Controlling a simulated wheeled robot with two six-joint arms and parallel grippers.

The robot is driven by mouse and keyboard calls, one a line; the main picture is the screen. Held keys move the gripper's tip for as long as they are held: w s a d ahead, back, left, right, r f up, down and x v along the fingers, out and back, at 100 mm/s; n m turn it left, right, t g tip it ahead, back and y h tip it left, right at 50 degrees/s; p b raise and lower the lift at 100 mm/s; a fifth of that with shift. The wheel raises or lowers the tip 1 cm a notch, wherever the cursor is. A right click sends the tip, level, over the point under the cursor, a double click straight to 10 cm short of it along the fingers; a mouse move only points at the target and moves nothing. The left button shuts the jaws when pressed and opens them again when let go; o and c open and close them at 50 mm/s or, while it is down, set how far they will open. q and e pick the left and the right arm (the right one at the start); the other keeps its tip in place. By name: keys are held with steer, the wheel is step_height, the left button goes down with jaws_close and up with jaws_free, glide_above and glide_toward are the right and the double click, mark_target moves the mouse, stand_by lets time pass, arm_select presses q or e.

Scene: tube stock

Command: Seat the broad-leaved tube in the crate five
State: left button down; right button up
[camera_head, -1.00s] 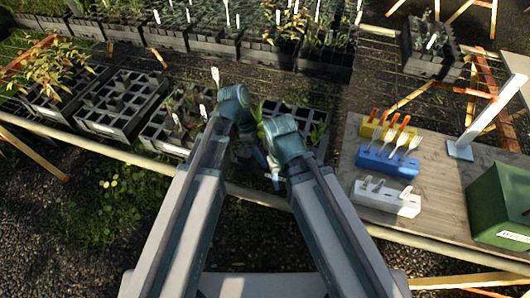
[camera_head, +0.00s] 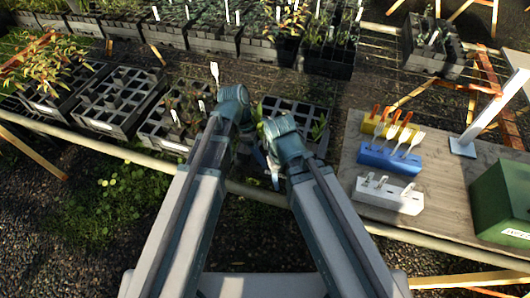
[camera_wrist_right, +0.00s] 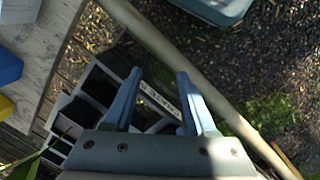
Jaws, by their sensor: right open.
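My right gripper (camera_head: 270,172) hangs beyond the front edge of the bench, close to the front of a black crate (camera_head: 325,118). In the right wrist view my right gripper (camera_wrist_right: 157,100) is open, with two blue fingers apart and nothing between them. A crate's white label (camera_wrist_right: 160,98) shows past the fingers; I cannot read it. Broad green leaves (camera_head: 259,112) stick up beside my right arm at that crate, and green leaves (camera_wrist_right: 28,165) show at the lower left of the wrist view. Their tube is hidden. My left arm ends near them; its jaws are hidden.
More crates stand to the left: one with plants (camera_head: 170,125), a mostly empty one (camera_head: 118,100) and one with orange-leaved plants (camera_head: 55,70). At right a board holds yellow, blue (camera_head: 388,160) and white (camera_head: 388,194) tool blocks and a green box (camera_head: 500,203). Planted crates line the back.

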arm_select(q)
steer(key=shift+s+f, duration=0.15)
steer(key=shift+c, duration=0.2)
jaws_free()
stand_by(0.4)
steer(key=shift+w+a+r+p, duration=0.1)
steer(key=shift+w+r+p, duration=0.25)
steer(key=shift+r, duration=0.1)
steer(key=s+p+v, duration=0.1)
steer(key=p+v, duration=1.1)
steer(key=v, duration=0.1)
steer(key=shift+w, duration=0.1)
